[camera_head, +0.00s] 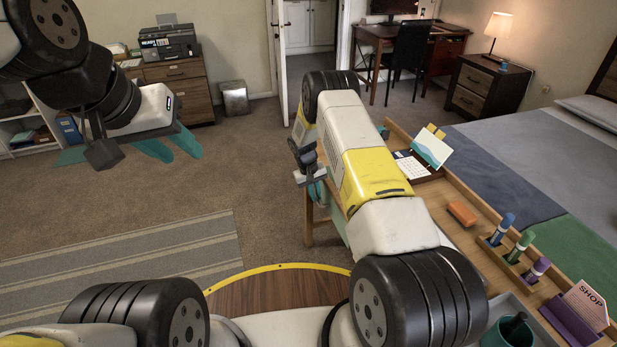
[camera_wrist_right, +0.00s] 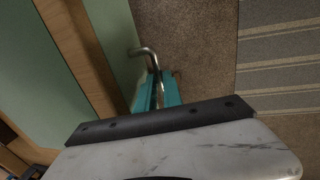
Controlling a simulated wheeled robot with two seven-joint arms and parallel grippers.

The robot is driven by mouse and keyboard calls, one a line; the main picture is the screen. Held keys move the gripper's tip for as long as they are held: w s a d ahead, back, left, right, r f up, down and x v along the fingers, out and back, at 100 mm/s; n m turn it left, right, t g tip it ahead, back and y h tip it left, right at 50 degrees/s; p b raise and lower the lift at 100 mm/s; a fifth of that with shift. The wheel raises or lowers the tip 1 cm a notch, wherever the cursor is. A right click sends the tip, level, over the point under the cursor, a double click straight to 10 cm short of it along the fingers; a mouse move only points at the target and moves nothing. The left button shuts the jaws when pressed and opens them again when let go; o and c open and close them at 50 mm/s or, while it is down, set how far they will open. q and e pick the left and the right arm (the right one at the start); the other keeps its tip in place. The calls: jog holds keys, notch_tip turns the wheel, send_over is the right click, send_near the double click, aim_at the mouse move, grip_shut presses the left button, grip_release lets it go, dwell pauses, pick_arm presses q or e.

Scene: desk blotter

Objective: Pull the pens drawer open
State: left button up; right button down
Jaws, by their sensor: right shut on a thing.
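In the right wrist view a bent metal handle (camera_wrist_right: 147,58) stands out from a pale green front panel (camera_wrist_right: 115,40), below a wooden edge (camera_wrist_right: 82,60). My right gripper's teal fingers (camera_wrist_right: 158,92) are shut on this handle. No label shows on the panel, and I cannot tell whether the drawer stands out from the desk. In the head view my right gripper (camera_head: 318,190) is at the left side of the wooden desk (camera_head: 455,235), largely hidden by my own arm. My left gripper (camera_head: 185,157) is open and empty, above the carpet at the upper left, away from the desk.
On the desk are an orange block (camera_head: 462,213), several markers in a holder (camera_head: 512,262), a card stand (camera_head: 432,148), a purple card holder (camera_head: 572,320) and a green cup (camera_head: 508,332). A bed (camera_head: 545,160) lies beyond. Carpet (camera_head: 240,180) left of the desk is clear.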

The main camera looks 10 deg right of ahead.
jog(key=shift+a, duration=0.1)
dwell(0.8)
jog(key=s+a, duration=0.2)
jog(key=a, duration=1.1)
jog(key=s+a, duration=0.3)
jog(key=a, duration=1.1)
jog(key=shift+s, duration=0.25)
jog(key=shift+a, duration=0.1)
jog(key=c, duration=1.5)
grip_release()
jog(key=r, duration=0.2)
jog(key=a+r, duration=0.1)
jog(key=r, duration=0.4)
jog(key=shift+s+a+r, duration=0.1)
jog(key=shift+a+r, duration=0.15)
jog(key=shift+r, duration=0.1)
